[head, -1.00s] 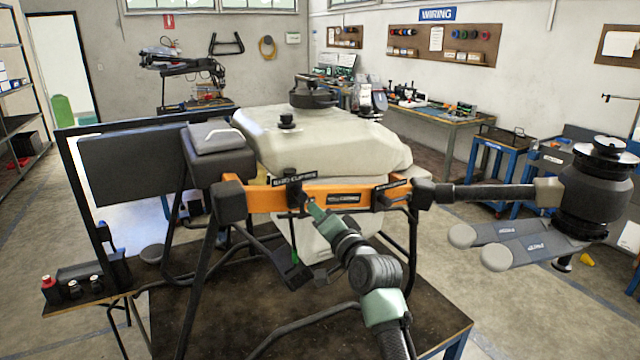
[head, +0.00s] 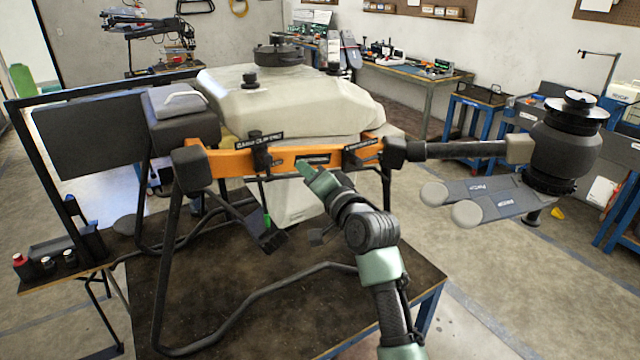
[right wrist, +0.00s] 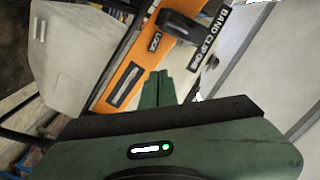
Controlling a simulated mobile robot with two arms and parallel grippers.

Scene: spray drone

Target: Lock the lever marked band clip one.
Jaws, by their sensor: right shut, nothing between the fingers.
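In the right wrist view, the label reading "BAND CLIP ONE" (right wrist: 212,35) sits beside a black clip lever (right wrist: 180,27) on the orange beam (right wrist: 122,78). In the head view, the beam (head: 230,163) carries two black clips, one at left (head: 261,155) and one at right (head: 358,152); their labels are too small to read surely. My right gripper (head: 308,170) is shut and empty in front of the beam's middle. In the wrist view, its closed fingers (right wrist: 158,88) are below the lever, with a gap visible between. My left gripper is not in view.
The drone's pale tank (head: 290,105) is behind the beam. A dark arm with a spray motor (head: 565,150) sticks out right. Black landing legs (head: 170,250) stand on the dark table (head: 260,310). Bottles (head: 25,268) stand at the left.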

